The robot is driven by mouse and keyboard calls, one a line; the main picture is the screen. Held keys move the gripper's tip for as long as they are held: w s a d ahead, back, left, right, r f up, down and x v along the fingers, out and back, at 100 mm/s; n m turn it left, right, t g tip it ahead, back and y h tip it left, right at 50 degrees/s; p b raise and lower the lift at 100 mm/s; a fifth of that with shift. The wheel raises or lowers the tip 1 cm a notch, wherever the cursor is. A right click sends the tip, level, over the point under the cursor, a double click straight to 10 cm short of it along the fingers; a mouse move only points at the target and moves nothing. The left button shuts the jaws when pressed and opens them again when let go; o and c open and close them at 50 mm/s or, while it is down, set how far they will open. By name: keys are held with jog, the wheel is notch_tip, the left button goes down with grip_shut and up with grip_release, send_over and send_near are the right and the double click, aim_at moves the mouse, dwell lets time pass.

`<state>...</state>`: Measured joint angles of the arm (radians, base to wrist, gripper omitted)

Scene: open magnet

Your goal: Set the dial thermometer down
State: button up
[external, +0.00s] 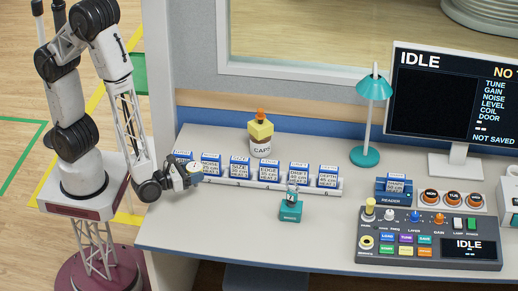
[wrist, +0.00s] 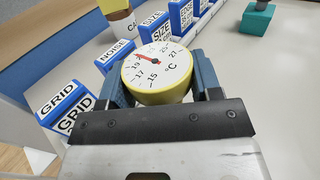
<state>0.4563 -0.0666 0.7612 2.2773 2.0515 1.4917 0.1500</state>
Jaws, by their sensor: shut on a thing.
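The dial thermometer (wrist: 158,72) has a round white face marked °C, a red needle and a yellow rim. In the wrist view it sits between the two blue-grey fingers of my gripper (wrist: 160,80), which are shut on it. In the external view my gripper (external: 188,172) is at the left end of the desk, beside the row of blue and white blocks, and the thermometer is small and partly hidden there. I cannot tell whether the thermometer touches the desk.
A rack (external: 255,183) of blue-labelled blocks runs right from my gripper; the GRID block (wrist: 62,108) is close by. The front-left desktop (external: 220,225) is clear.

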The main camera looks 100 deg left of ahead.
jog(key=w+d+f, duration=0.1)
jog(key=w+d, duration=0.1)
jog(key=w, duration=1.4)
jog(key=shift+f, duration=0.25)
jog(key=shift+f, duration=1.75)
jog(key=shift+f, duration=0.1)
jog(key=o, duration=1)
jog(key=shift+s, duration=0.1)
